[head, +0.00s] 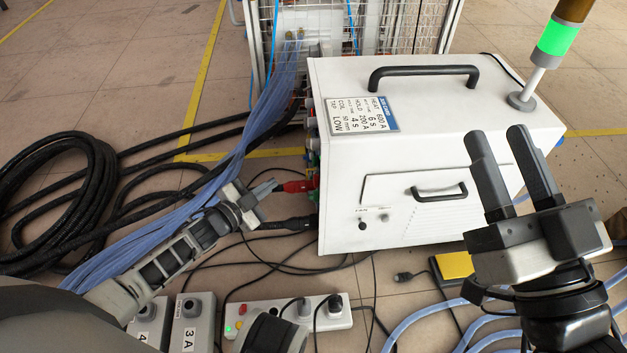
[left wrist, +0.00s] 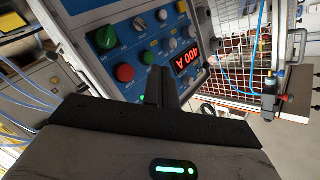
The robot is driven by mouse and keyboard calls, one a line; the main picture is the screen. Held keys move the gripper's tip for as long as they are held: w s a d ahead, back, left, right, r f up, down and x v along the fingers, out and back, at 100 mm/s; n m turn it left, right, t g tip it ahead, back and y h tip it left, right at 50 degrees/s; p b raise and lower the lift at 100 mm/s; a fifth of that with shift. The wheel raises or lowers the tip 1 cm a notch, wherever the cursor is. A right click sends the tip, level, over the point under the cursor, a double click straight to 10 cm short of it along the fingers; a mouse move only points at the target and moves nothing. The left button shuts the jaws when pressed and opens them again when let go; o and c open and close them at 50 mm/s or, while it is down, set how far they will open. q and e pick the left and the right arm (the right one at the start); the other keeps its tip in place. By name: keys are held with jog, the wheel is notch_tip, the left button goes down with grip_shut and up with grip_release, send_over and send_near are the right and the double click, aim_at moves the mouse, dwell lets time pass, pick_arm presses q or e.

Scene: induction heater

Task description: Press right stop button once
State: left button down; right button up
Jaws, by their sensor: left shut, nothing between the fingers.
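The heater's control panel (left wrist: 148,40) fills the upper middle of the left wrist view, tilted. On it are a round red button (left wrist: 124,72), a green button (left wrist: 105,38), several knobs and a lit red display (left wrist: 187,59). I cannot tell whether the red button is the right stop button. My left gripper (head: 268,187) is shut and empty, left of the panel side of the white heater (head: 340,215). In the left wrist view its fingers (left wrist: 161,84) overlap the panel just right of the red button; contact cannot be told. My right gripper (head: 500,150) is open and empty, in front of the heater.
Blue hoses (head: 270,115) and coiled black cables (head: 80,185) lie left. A power strip (head: 262,318) and grey switch boxes (head: 192,312) are in front. A signal lamp (head: 558,40) stands on the heater.

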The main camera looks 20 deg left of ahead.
aim_at(316, 181)
pick_arm(q)
jog(key=w+d, duration=0.3)
jog(key=d, duration=0.3)
jog(key=shift+b, duration=0.35)
pick_arm(e)
jog(key=shift+s+r+n+y, duration=0.15)
jog(key=shift+r+n+y, duration=0.5)
jog(key=shift+n, duration=0.15)
pick_arm(q)
jog(key=shift+d, duration=0.1)
pick_arm(e)
jog(key=shift+f, duration=0.1)
dwell(0.7)
pick_arm(q)
jog(key=shift+w+d, duration=0.15)
jog(key=shift+d, duration=0.25)
jog(key=shift+w+d, duration=0.2)
jog(key=shift+d, duration=0.2)
dwell(0.8)
jog(key=shift+a, duration=0.1)
jog(key=shift+s+a, duration=0.4)
jog(key=shift+a, duration=0.3)
pick_arm(e)
jog(key=shift+r, duration=0.3)
